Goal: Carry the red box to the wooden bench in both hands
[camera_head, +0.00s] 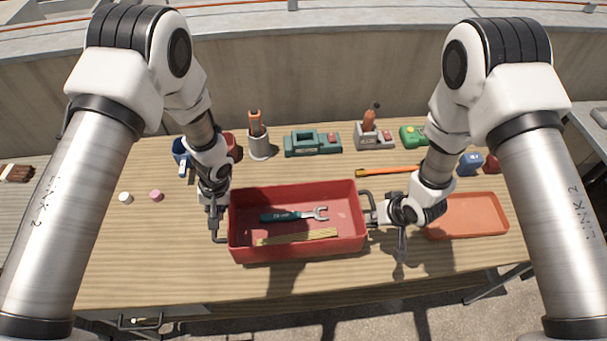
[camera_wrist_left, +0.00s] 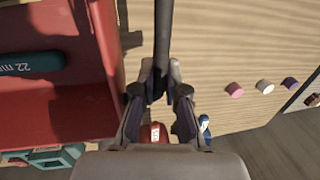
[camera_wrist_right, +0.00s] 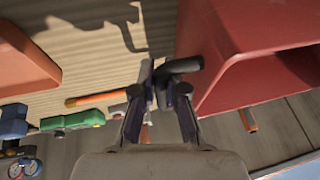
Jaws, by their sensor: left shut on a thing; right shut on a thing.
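The red box (camera_head: 300,251) is an open tray with a dark handle at each end, held level over the wooden bench (camera_head: 150,260). A dark shadow lies on the wood in front of it; I cannot tell how large any gap beneath is. Inside lie a green-handled wrench (camera_head: 290,215) and a yellowish strip (camera_head: 298,237). My left gripper (camera_head: 215,212) is shut on the left handle, a dark bar in the left wrist view (camera_wrist_left: 162,45). My right gripper (camera_head: 376,212) is shut on the right handle, which also shows in the right wrist view (camera_wrist_right: 182,66).
An orange tray (camera_head: 467,216) lies close right of my right gripper. Along the back stand a grey cup (camera_head: 259,146), a green tool (camera_head: 312,142) and a grey block holding an orange-handled tool (camera_head: 373,136). The front left wood is clear.

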